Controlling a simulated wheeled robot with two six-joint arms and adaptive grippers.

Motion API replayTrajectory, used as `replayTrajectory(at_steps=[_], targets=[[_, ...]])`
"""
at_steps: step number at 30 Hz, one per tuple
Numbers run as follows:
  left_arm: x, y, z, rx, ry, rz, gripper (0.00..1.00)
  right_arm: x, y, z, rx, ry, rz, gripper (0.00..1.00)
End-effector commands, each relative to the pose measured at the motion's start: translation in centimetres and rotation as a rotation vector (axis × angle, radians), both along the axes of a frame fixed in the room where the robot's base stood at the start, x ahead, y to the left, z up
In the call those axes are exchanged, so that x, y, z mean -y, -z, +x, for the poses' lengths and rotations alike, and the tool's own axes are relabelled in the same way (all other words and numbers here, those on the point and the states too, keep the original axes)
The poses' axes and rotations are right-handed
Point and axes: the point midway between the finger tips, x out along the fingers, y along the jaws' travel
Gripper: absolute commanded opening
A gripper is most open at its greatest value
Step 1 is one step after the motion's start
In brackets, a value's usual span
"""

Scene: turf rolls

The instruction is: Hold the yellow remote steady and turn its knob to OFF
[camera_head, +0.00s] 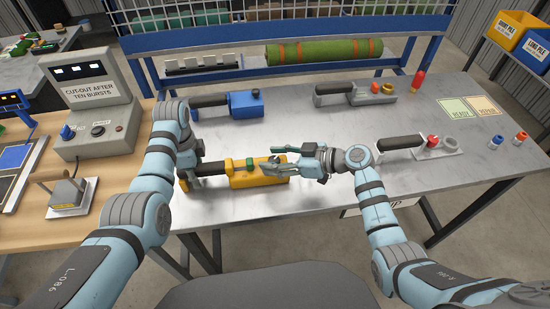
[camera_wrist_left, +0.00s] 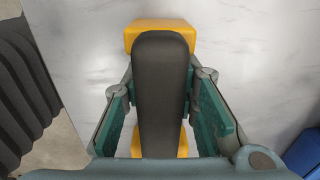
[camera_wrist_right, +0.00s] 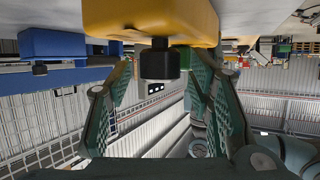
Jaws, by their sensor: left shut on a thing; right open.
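The yellow remote (camera_head: 262,180) lies at the near edge of the metal table, its black handle (camera_head: 212,168) pointing left. My left gripper (camera_head: 190,173) is shut on that handle (camera_wrist_left: 160,85); in the left wrist view its green fingers flank it. The remote carries a green button (camera_head: 250,163). My right gripper (camera_head: 270,160) is open above the remote's right part. In the right wrist view a black knob (camera_wrist_right: 160,62) on the yellow body sits between the open fingers (camera_wrist_right: 160,85), with gaps on both sides. The knob's marking is not readable.
A blue remote (camera_head: 245,104) and a grey one with a red knob (camera_head: 376,87) lie farther back. Another grey one (camera_head: 436,147) lies just right of my right arm. A cut-out box (camera_head: 95,110) stands on the wooden table at left.

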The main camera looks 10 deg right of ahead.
Motion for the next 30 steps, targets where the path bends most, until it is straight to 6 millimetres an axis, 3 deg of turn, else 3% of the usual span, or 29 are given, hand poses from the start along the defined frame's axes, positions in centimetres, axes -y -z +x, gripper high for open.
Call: replayTrajectory(at_steps=[6, 15, 30], targets=[[-0.11, 0.21, -0.14, -0.004, -0.001, 0.002, 0.00, -0.02, 0.08, 0.02, 0.000, 0.000, -0.001, 0.46], [-0.10, 0.20, -0.13, -0.004, -0.001, 0.002, 0.00, 0.02, 0.08, 0.01, -0.001, 0.001, -0.001, 0.00], [-0.09, 0.19, -0.14, -0.005, 0.000, 0.002, 0.00, -0.15, 0.28, -0.10, -0.003, 0.140, -0.007, 0.00]])
